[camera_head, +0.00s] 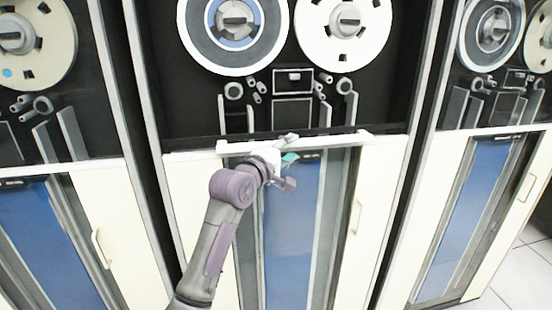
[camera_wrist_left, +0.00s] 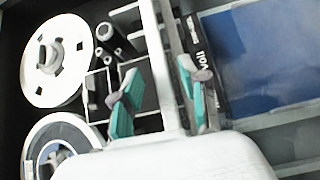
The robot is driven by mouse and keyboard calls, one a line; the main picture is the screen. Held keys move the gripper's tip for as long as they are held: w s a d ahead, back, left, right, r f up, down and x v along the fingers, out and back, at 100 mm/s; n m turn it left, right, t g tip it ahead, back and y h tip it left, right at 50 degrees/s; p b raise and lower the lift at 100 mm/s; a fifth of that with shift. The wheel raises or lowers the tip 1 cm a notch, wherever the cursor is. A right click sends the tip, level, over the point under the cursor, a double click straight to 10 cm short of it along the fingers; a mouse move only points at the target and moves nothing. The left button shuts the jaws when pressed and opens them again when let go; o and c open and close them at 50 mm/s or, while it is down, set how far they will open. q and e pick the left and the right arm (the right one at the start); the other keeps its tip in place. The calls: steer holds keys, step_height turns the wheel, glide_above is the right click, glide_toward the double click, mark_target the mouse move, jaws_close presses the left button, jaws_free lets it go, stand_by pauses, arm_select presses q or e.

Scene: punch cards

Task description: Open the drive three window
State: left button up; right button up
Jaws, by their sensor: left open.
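The middle tape drive has a dark glass window (camera_head: 190,75) over two reels, with a white horizontal handle bar (camera_head: 335,142) along its lower edge. No number marking which drive is three is readable. My left gripper (camera_head: 288,161) is at the middle of this bar. In the left wrist view, the white bar (camera_wrist_left: 165,60) runs between the two teal-padded fingers of my left gripper (camera_wrist_left: 160,98), which stand apart. I cannot tell whether either finger touches the bar. My right gripper is not in view.
A blue panel (camera_head: 291,235) lies below the window, beside a cream door with a handle (camera_head: 356,217). Similar drives stand at left, with a reel (camera_head: 30,45), and at right, with a blue panel (camera_head: 465,215). Tiled floor (camera_head: 520,270) shows at lower right.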

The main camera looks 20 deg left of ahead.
arm_select(q)
steer(key=s+a, duration=0.1)
steer(key=s, duration=0.8)
steer(key=shift+s+a, duration=0.4)
step_height(320, 180, down, 28)
steer(key=w+m+g+y, duration=0.2)
steer(key=w+m+g, duration=0.1)
steer(key=g, duration=0.2)
steer(key=s+f+m+g, duration=0.2)
steer(key=s+f, duration=0.3)
steer(key=f, duration=0.7)
steer(key=s+f+m+g, duration=0.2)
steer(key=s+f, duration=0.3)
steer(key=f, duration=0.6)
steer(key=s+d+f+m+g+y, duration=0.15)
steer(key=s+f+m+g, duration=0.3)
steer(key=s+f, duration=1.45)
steer(key=s+f+m+g, duration=0.1)
steer(key=s+f+m, duration=0.2)
steer(key=s, duration=1)
steer(key=s+d+f+m+g, duration=0.1)
steer(key=s+f+m, duration=0.3)
steer(key=s, duration=0.9)
steer(key=shift+s+g, duration=0.2)
steer(key=shift+g, duration=0.35)
steer(key=shift+w+d+f, duration=0.1)
